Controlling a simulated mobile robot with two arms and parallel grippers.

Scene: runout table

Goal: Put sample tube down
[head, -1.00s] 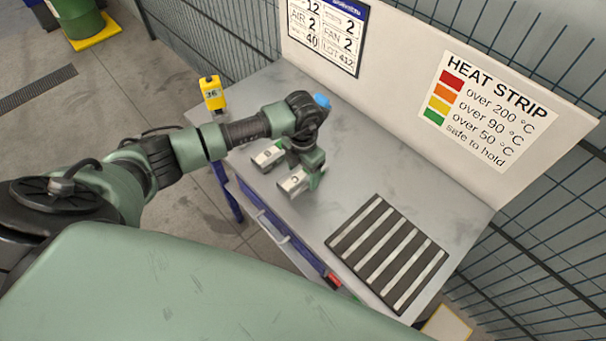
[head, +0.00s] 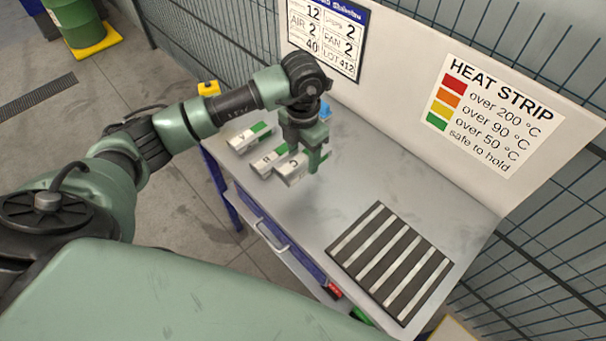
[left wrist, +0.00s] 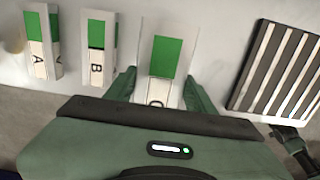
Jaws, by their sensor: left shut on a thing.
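The sample tube marked C (head: 288,170) is a white, square-sided piece with a green panel. My left gripper (head: 306,160) is shut on it, pointing down over the table. In the left wrist view the tube (left wrist: 166,57) sits between the two fingers (left wrist: 160,92) and looks larger than its neighbours. It appears held a little above the tabletop; the exact gap cannot be told. Tube B (head: 267,162) and tube A (head: 245,139) lie side by side to its left. They also show in the left wrist view, B (left wrist: 99,50) and A (left wrist: 42,45). My right gripper is out of view.
The grey table (head: 400,190) has free room between the tubes and a black mat with light stripes (head: 390,262). A white back panel (head: 405,70) with signs rises behind. A blue object (head: 325,109) stands behind my gripper. A yellow object (head: 208,88) shows past my left arm.

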